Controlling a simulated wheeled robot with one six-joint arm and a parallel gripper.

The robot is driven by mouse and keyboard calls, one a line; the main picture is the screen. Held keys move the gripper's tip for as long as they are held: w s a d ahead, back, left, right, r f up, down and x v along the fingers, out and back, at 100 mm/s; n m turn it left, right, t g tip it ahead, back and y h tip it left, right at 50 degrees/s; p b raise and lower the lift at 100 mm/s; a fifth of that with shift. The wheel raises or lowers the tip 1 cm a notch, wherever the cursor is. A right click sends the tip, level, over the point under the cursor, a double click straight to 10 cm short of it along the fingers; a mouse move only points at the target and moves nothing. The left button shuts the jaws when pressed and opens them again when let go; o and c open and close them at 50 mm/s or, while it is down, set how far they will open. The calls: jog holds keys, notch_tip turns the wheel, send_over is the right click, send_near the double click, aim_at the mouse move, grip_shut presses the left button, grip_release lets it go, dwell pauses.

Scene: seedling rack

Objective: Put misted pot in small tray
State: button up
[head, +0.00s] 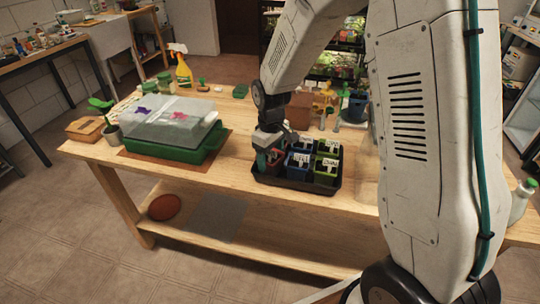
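A black tray (312,184) stands near the front edge of the wooden table. It holds several small pots with white labels, among them a blue pot (297,168) and a green pot (325,173). A reddish pot (275,159) is at the tray's left back corner, partly covered by my gripper. My gripper (266,159) points down at that corner, at or beside the reddish pot. Its fingers are too small and covered to tell whether they are open or hold the pot. I cannot tell which pot is misted.
A green tray (205,152) with a clear lid (165,122) stands left on a brown mat. A yellow spray bottle (183,71), a potted seedling (112,132) and a wooden box (86,128) are near it. Clutter stands behind the black tray.

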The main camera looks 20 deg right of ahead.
aim_at(271, 158)
jog(key=shift+r, duration=0.1)
notch_tip(271, 158, up, 12)
jog(key=s+d+r+m, duration=0.2)
jog(key=s+r, duration=0.7)
jog(key=s, duration=0.3)
jog(key=s+r+m+t, duration=0.1)
jog(key=s+m, duration=0.3)
jog(key=s, duration=1.4)
jog(key=shift+d, duration=0.45)
